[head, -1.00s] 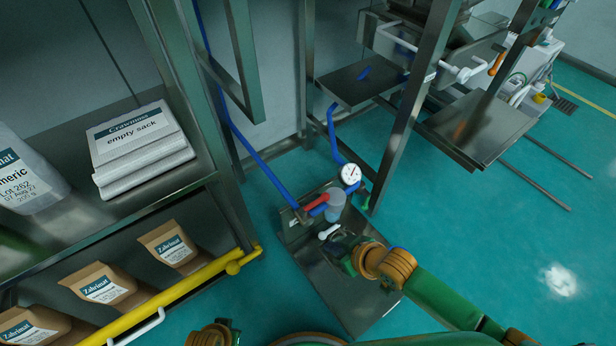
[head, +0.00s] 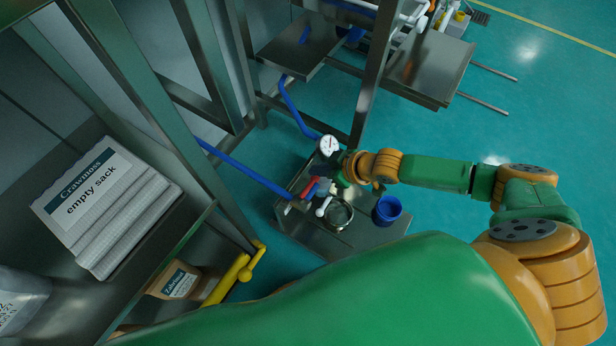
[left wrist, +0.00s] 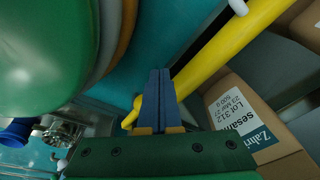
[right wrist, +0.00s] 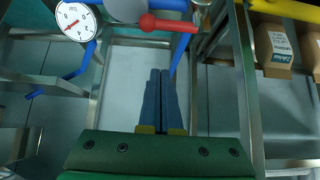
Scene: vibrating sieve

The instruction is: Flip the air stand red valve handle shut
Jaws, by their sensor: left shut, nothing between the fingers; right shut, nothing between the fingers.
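The red valve handle (head: 310,187) is on the air stand, where the blue pipe meets it, below the round white gauge (head: 328,146). In the right wrist view the red handle (right wrist: 170,24) lies nearly level, roughly parallel to a blue pipe just above it. My right gripper (right wrist: 160,72) is shut and empty, its fingertips below the handle in that view with a visible gap. In the head view the right gripper is beside the gauge, partly hidden by its own wrist. My left gripper (left wrist: 158,75) is shut and empty beside a yellow rail; my arm hides it in the head view.
The stand's metal base plate (head: 373,236) carries a round metal vessel (head: 339,214) and a blue cup (head: 387,209). A shelf with an empty-sack stack (head: 105,205) is at left. The yellow rail (left wrist: 215,50) runs past paper bags (left wrist: 250,125). Open floor lies right.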

